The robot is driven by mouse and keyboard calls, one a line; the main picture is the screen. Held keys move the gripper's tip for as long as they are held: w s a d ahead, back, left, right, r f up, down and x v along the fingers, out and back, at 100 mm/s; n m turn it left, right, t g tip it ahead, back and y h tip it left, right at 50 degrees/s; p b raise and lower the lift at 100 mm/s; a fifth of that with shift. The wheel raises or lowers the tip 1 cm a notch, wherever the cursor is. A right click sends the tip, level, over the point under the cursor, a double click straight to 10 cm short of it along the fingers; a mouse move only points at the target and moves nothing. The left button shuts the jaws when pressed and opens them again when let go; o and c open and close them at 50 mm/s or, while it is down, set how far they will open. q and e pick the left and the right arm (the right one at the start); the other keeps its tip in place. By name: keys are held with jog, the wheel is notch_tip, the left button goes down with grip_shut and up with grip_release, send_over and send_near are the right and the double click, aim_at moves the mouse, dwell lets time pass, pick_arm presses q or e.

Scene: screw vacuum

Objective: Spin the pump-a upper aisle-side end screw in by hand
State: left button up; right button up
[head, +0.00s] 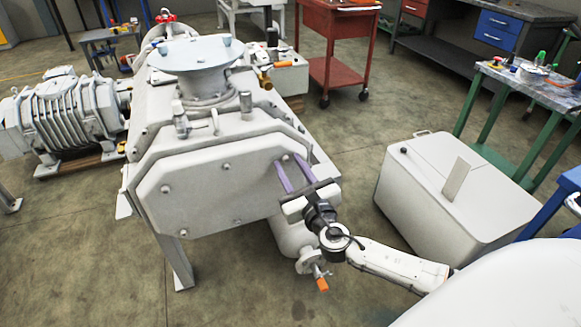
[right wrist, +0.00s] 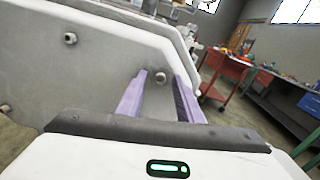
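The large pale grey pump (head: 215,185) has a flat end plate with several screws around its edge. Its upper right end screw (head: 284,157) is at the plate's corner nearest the aisle. In the right wrist view this screw (right wrist: 160,77) appears between the two purple fingers. My right gripper (head: 288,161) reaches to the plate from the lower right. Its fingers (right wrist: 160,84) are apart, one on each side of the screw, with visible gaps, so it is open and not clamped on it. How deep the tips reach around the head is hard to tell. My left gripper is not in view.
A white box-shaped unit (head: 450,195) stands on the floor at right. A pipe with an orange-handled valve (head: 321,283) is below my right gripper. A red cart (head: 338,45) and green-legged bench (head: 540,85) stand behind. Another ribbed machine (head: 62,112) is at left.

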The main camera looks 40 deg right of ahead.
grip_shut()
jog(key=shift+m, duration=0.3)
jog(key=m+b, duration=0.2)
jog(key=m, duration=0.2)
jog(key=shift+f, duration=0.1)
jog(key=m+b, duration=0.1)
jog(key=m, duration=0.4)
jog(key=m+b, duration=0.1)
jog(key=m, duration=0.2)
jog(key=shift+m+b, duration=0.3)
jog(key=shift+m, duration=1.7)
